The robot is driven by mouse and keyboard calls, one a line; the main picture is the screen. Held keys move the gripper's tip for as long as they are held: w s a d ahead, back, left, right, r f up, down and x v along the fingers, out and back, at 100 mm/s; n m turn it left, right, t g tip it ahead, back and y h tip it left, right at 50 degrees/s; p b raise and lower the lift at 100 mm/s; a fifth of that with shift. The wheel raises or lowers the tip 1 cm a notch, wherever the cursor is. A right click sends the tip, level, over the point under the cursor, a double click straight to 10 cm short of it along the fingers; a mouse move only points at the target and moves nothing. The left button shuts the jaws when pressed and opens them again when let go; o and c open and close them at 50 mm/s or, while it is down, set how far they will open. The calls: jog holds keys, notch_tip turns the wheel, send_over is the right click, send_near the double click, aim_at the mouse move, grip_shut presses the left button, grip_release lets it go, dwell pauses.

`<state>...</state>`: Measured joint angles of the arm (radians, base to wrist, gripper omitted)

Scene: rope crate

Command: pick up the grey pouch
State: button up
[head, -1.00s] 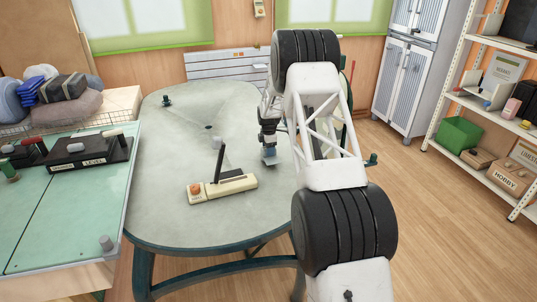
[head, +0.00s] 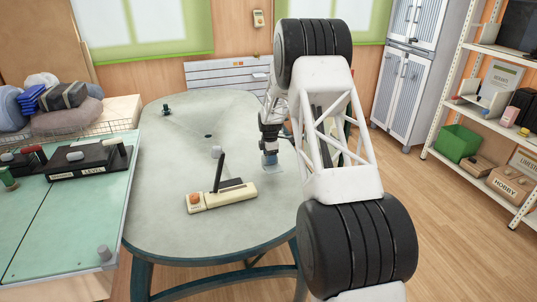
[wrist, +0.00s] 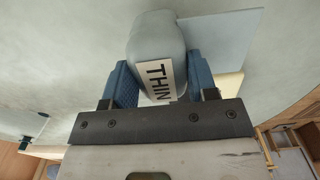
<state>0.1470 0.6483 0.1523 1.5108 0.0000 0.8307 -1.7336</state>
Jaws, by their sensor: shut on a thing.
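My gripper (head: 269,159) is over the right part of the grey oval table (head: 165,205). In the wrist view its two blue fingers (wrist: 160,80) are shut on the grey pouch (wrist: 157,40), one on each side. The pouch has a rounded end and a white label of which "THIN" can be read. A flat grey-blue area shows beside it on the right; I cannot tell if it is part of the pouch. In the head view only a small pale piece of the pouch (head: 271,169) shows under the fingers, and whether it touches the table is unclear.
A cream device with an orange button and dark upright lever (head: 225,195) lies left of my gripper. A green-topped bench (head: 60,225) adjoins on the left.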

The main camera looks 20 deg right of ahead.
jog(key=s+a+r, duration=0.1)
jog(key=s, duration=1)
jog(key=shift+a, duration=0.3)
jog(key=shift+w+a+m, duration=0.1)
jog(key=shift+w+m, duration=0.05)
jog(key=shift+m, duration=0.15)
dwell(1.0)
jog(key=w+a+m, duration=0.2)
jog(key=m, duration=0.8)
jog(key=w+a+m, duration=0.1)
jog(key=a+m, duration=0.2)
jog(key=m, duration=0.8)
jog(key=shift+w+a, duration=0.25)
jog(key=shift+w, duration=0.1)
jog(key=shift+r, duration=0.1)
jog(key=shift+a, duration=0.1)
jog(key=shift+a, duration=3.4)
